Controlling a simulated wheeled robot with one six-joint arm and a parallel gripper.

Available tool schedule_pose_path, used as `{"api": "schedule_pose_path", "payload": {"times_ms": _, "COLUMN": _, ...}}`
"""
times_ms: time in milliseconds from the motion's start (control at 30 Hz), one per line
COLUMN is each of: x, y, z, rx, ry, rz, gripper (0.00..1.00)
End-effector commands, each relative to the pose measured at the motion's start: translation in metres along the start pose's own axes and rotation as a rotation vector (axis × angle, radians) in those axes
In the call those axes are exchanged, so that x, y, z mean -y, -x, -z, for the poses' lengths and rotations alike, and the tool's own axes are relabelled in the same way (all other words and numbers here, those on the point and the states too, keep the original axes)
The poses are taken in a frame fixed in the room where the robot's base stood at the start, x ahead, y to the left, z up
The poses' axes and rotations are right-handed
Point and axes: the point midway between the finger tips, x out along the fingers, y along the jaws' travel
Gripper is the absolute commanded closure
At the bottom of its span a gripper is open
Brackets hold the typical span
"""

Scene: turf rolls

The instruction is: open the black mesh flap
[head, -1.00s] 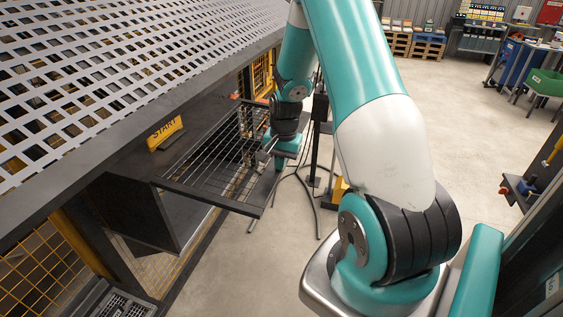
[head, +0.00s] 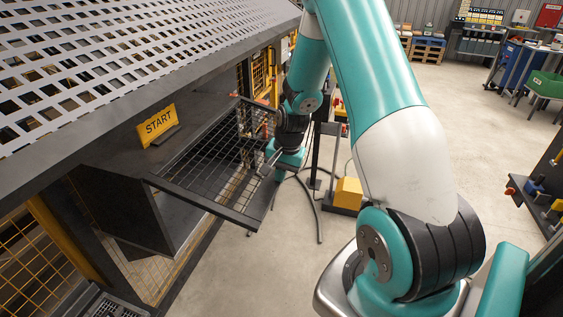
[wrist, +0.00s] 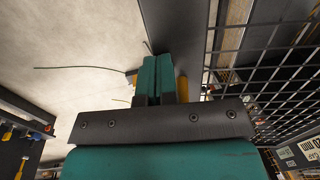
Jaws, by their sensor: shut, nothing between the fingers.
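The black mesh flap (head: 207,203) sticks out from the front of the dark machine in the head view, roughly level, with its outer edge towards the aisle. In the wrist view its solid frame bar (wrist: 180,35) runs up the middle, with the mesh to the right. My gripper (head: 265,170) is at the flap's outer edge bar in the head view. In the wrist view my gripper (wrist: 157,78) has its two teal fingers closed together with nothing between them, close beside the bar. I cannot tell whether they touch it.
A yellow START sign (head: 157,125) stands inside the opening behind the flap. A perforated metal top (head: 120,55) overhangs above. A yellow block (head: 348,193) and dark stand (head: 318,150) are beyond my gripper.

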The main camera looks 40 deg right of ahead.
Motion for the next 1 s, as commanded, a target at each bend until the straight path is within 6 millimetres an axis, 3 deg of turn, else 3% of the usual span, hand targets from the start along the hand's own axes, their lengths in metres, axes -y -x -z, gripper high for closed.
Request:
{"api": "schedule_pose_path", "payload": {"times_ms": 600, "x": -0.005, "y": 0.113, "z": -0.001, "rx": -0.004, "ry": 0.007, "rz": 0.004, "gripper": 1.0}}
{"api": "schedule_pose_path", "payload": {"times_ms": 800, "x": -0.007, "y": 0.133, "z": -0.001, "rx": -0.001, "ry": 0.006, "rz": 0.001, "gripper": 1.0}}
{"api": "schedule_pose_path", "payload": {"times_ms": 1000, "x": -0.008, "y": 0.136, "z": -0.001, "rx": 0.002, "ry": 0.006, "rz": 0.0, "gripper": 1.0}}
